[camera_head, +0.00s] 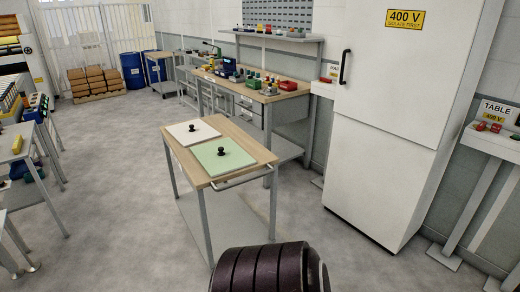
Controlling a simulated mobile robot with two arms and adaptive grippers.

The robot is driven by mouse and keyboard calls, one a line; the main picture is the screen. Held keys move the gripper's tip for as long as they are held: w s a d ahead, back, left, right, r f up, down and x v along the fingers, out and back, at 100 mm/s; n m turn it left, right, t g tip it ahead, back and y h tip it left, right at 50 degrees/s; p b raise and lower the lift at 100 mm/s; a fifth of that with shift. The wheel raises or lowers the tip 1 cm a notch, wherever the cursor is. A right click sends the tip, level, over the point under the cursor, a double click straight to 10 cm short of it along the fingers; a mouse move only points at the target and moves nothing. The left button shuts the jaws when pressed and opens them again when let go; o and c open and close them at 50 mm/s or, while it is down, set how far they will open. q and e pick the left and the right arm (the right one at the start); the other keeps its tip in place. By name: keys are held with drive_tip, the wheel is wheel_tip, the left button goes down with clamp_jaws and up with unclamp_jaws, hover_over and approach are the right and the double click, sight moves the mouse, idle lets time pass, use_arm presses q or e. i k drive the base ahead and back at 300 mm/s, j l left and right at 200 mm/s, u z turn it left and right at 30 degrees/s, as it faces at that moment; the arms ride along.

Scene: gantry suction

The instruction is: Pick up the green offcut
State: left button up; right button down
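The green offcut (236,163) is a flat pale-green square panel with a black knob (221,151) standing up near its middle. It lies flat on the near end of the wooden top of a cart (258,146). Neither of my grippers is in view. A dark ribbed cylindrical part (258,270), which looks like part of me, shows at the bottom edge, below and apart from the cart.
A tall white cabinet (375,130) with a 400 V sign stands right of the cart. A cluttered workbench (285,97) stands behind. A side table (495,140) is at far right, racks at left. Blue barrels (133,70) stand far back. Grey floor left of the cart is clear.

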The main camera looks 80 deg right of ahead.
sight(220, 157)
drive_tip(key=l+z, duration=0.15)
drive_tip(key=z, duration=1.8)
drive_tip(key=k+j+z, duration=0.1)
drive_tip(key=z, duration=0.35)
drive_tip(key=i+j, duration=0.45)
drive_tip(key=i+j+u, duration=0.1)
drive_tip(key=i+j, duration=0.3)
drive_tip(key=i, duration=0.15)
